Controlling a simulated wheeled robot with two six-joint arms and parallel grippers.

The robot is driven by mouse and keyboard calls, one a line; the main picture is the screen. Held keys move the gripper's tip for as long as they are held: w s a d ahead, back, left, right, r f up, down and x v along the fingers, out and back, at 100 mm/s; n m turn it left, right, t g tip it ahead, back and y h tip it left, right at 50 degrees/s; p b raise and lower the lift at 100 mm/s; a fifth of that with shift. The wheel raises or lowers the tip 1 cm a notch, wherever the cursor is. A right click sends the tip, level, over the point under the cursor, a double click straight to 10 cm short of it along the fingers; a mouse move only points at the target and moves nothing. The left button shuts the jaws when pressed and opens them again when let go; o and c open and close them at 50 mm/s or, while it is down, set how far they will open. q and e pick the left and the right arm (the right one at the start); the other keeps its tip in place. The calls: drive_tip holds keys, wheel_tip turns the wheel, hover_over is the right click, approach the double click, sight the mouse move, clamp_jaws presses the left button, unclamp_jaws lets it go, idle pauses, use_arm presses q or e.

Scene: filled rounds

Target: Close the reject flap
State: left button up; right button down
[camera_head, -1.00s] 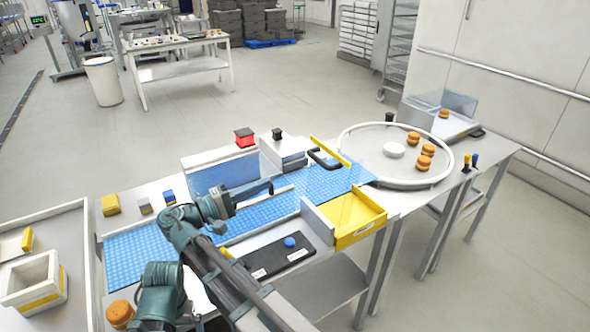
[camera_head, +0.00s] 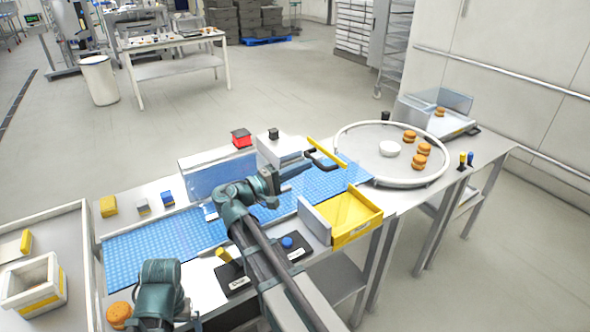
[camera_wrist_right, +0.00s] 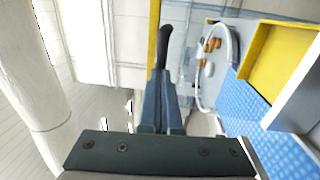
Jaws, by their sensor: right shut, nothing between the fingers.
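The reject flap (camera_head: 328,153) is a panel with a yellow top edge, set at an angle across the far end of the blue belt (camera_head: 150,250). Its dark handle (camera_head: 312,154) is on the side facing me. My right gripper (camera_head: 302,169) is shut and empty, over the belt with its tips close to the handle. In the right wrist view the shut fingers (camera_wrist_right: 160,80) point at the black handle (camera_wrist_right: 165,42), beside the yellow edge (camera_wrist_right: 153,30). I cannot tell whether they touch. My left gripper is not in view.
A yellow bin (camera_head: 355,215) stands at the belt's near side. A round white-rimmed table (camera_head: 370,160) with several buns and a white puck lies beyond the belt end. A grey box (camera_head: 275,150) stands behind the belt. A dark button panel (camera_head: 295,246) is in front.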

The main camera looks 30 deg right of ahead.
sight(325, 153)
idle(0.3)
drive_tip(key=d+y+p, duration=0.1)
drive_tip(key=d+p, duration=0.1)
drive_tip(key=d+r+y+p, duration=0.1)
drive_tip(key=d+p, duration=0.1)
drive_tip(key=p, duration=0.1)
drive_tip(key=d+r+y+p, duration=0.1)
drive_tip(key=d+p, duration=0.1)
drive_tip(key=p, duration=0.1)
drive_tip(key=shift+w+d+g, duration=0.15)
drive_tip(key=shift+w+g, duration=0.05)
drive_tip(key=shift+g, duration=0.1)
drive_tip(key=d+f+y+p, duration=0.1)
drive_tip(key=d+f+y, duration=0.5)
drive_tip(key=d, duration=0.3)
drive_tip(key=w+d+f+y+p, duration=0.1)
drive_tip(key=d+f+y, duration=0.5)
drive_tip(key=d+f, duration=0.2)
drive_tip(key=shift+w+d+f+g+y+p, duration=0.2)
drive_tip(key=shift+d+f+g+y+p, duration=0.15)
drive_tip(key=shift+d, duration=0.6)
drive_tip(key=shift+r, duration=0.1)
